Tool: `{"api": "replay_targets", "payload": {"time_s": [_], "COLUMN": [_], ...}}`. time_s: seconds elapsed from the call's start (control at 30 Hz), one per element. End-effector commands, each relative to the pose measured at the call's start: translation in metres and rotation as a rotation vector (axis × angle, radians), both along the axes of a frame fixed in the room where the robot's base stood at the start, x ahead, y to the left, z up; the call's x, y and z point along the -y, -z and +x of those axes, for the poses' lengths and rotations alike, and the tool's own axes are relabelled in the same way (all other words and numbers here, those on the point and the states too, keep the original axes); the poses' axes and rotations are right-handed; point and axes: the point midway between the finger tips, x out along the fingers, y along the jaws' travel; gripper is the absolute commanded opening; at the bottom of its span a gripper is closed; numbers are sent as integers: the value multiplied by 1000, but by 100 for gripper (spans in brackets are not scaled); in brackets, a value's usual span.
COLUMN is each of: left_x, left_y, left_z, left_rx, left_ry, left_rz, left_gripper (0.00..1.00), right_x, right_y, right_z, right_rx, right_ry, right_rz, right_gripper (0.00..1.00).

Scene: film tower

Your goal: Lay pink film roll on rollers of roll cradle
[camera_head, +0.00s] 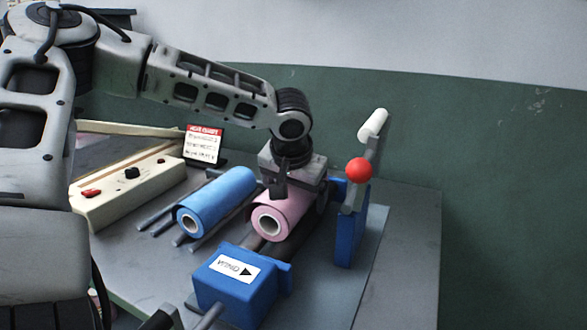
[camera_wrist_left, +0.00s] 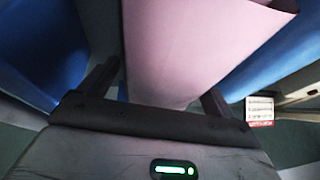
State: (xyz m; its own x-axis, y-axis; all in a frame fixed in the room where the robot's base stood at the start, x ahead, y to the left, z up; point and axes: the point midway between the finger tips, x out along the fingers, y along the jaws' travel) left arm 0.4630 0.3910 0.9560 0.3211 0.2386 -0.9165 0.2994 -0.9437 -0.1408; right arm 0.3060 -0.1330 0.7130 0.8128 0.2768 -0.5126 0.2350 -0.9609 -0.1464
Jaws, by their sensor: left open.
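The pink film roll (camera_head: 270,221) lies with its white core end facing me, above the dark rollers (camera_head: 254,243) of the cradle behind the blue WIND block (camera_head: 237,282). I cannot tell for sure whether it rests fully on them. My left gripper (camera_head: 283,189) is over the roll from above. In the left wrist view the roll (camera_wrist_left: 195,45) lies between the two open fingers (camera_wrist_left: 160,88), which straddle it. The gripper covers the roll's far part. My right gripper is not identifiable in these views.
A blue roll (camera_head: 217,200) lies on grey rods just left. A cream sealer (camera_head: 133,184) and a small sign (camera_head: 203,145) are at the back left. The table's right strip is clear.

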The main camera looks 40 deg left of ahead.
Motion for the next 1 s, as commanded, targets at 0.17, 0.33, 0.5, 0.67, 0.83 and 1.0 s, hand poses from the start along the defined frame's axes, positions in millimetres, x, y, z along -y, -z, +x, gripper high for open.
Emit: {"api": "replay_targets", "payload": {"time_s": [0.17,0.33,0.5,0.67,0.83,1.0], "left_x": [8,18,27,34,37,37], "left_y": [-34,-73,-109,-132,-143,-145], "left_z": [-9,-23,-36,-44,-49,-50], "left_rx": [9,11,10,10,7,6], "left_ry": [3,4,2,3,3,3], "left_rz": [-1,0,1,2,1,0], "left_gripper": [90,90,90,90,90,90], "right_x": [0,0,0,1,1,2], "right_y": [-7,-10,-7,-9,-9,-8], "right_z": [0,-1,-3,-2,0,2], "right_rx": [1,-5,-20,-19,-15,-14], "right_ry": [0,1,0,0,0,1], "right_rz": [2,3,0,-5,-11,-12], "right_gripper": [36,36,36,36,36,36]}}
